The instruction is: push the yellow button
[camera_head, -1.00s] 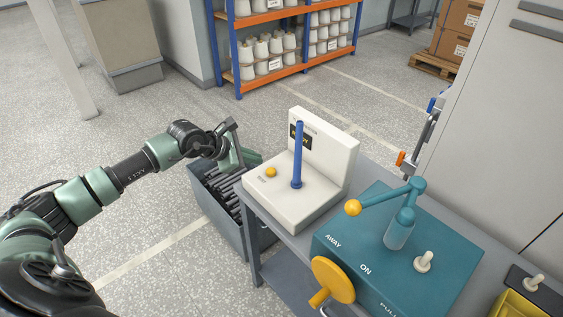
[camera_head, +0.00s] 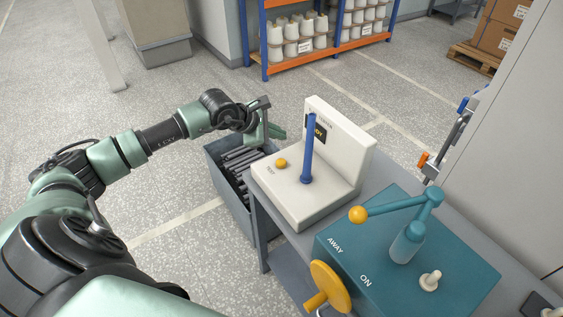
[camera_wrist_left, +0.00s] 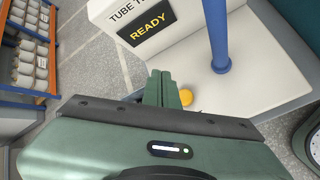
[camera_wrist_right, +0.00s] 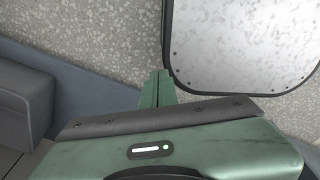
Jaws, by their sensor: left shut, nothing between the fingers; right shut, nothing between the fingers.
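The small yellow button (camera_head: 281,163) sits on the base of the white tester (camera_head: 290,195), left of a blue upright post (camera_head: 308,150). In the left wrist view the button (camera_wrist_left: 186,97) shows just right of my fingertips, partly hidden by them. My left gripper (camera_head: 276,132) is shut and empty, beside and behind the tester's left edge, apart from the button in the head view. It also shows in the left wrist view (camera_wrist_left: 162,88). The tester's display (camera_wrist_left: 150,35) reads READY. My right gripper (camera_wrist_right: 157,88) is shut and empty, away from the tester.
A teal box (camera_head: 400,270) with a yellow-knobbed lever (camera_head: 358,214) and a yellow handwheel (camera_head: 331,286) stands right of the tester. A grey bin (camera_head: 226,180) of dark rods stands left of the table. A blue and orange shelf (camera_head: 310,62) is behind.

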